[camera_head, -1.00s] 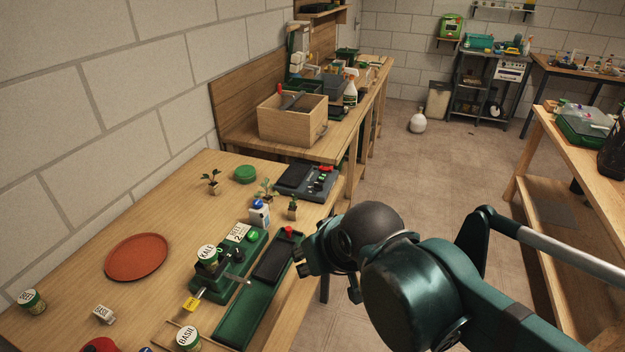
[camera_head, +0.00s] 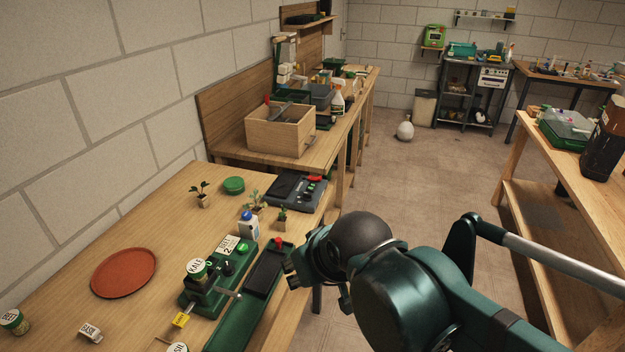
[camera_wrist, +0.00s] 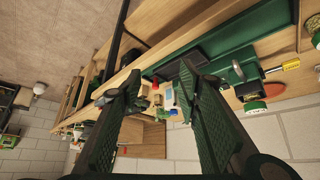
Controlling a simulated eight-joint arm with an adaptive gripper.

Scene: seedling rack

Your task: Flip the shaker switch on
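A dark flat device (camera_head: 297,190) with a control panel and a red part at its far right corner sits at the back right of the near bench; it may be the shaker. A switch position on it is too small to tell. Closer, a long green tray unit (camera_head: 234,317) has a dark pad and a red knob (camera_head: 278,240) at its far end. My gripper (camera_head: 292,272) hovers at the bench's right edge, beside this unit, touching nothing visible. In the wrist view my gripper (camera_wrist: 158,75) has its two fingers apart with nothing held.
A terracotta saucer (camera_head: 124,273) lies farther left. A wooden box (camera_head: 280,136) stands on the bench behind.

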